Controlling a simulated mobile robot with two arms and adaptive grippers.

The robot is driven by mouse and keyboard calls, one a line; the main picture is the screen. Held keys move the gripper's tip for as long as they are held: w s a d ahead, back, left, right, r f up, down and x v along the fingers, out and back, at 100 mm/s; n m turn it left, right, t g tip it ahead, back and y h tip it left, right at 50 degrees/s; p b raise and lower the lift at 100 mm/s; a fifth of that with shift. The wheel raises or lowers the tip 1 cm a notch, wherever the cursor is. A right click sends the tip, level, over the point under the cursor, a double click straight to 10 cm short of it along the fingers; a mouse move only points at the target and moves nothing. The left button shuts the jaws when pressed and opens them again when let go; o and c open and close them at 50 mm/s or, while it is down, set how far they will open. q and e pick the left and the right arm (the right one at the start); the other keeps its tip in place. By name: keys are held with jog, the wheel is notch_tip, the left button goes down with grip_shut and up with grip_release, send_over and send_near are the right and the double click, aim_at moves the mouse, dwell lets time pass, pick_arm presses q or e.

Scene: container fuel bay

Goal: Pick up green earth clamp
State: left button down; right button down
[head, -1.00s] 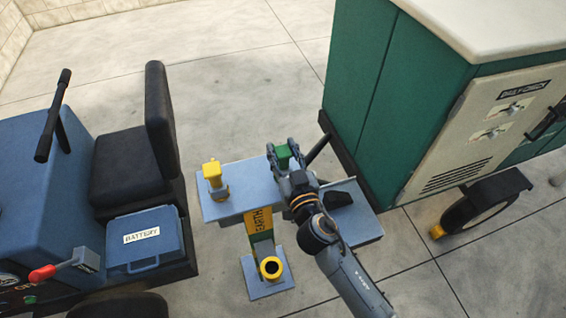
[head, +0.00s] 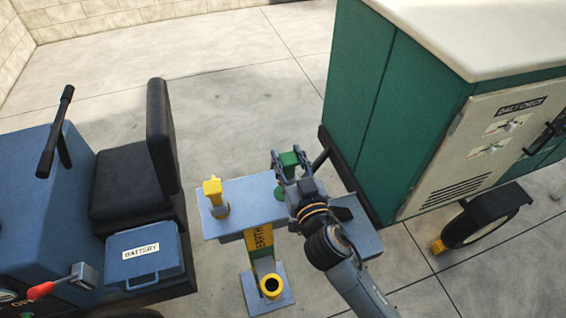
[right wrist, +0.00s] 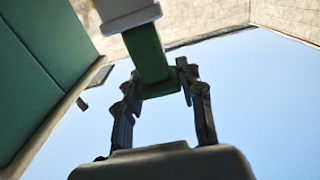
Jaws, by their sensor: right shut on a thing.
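The green earth clamp (head: 289,160) is between the fingers of my right gripper (head: 291,170) in the head view. The gripper is shut on it, above the blue-grey shelf of the stand (head: 250,190). A green piece (head: 280,193) shows on the shelf below the fingers; the fingers partly hide the gap between it and the clamp. In the right wrist view, the clamp's green bar (right wrist: 150,60) runs between the fingertips (right wrist: 160,85), with a pale grey block (right wrist: 130,15) at its upper end. My left gripper is not in view.
A yellow clamp (head: 212,188) stands on the shelf's left end. A blue vehicle with a battery box (head: 143,255) is at left. The green and cream cabinet (head: 400,110) stands close at right. Open floor lies behind the stand.

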jog(key=s+d+r+b, duration=0.2)
jog(key=s+d+r, duration=0.6)
jog(key=d, duration=0.1)
jog(key=shift+s+d, duration=0.15)
jog(key=shift+s, duration=0.1)
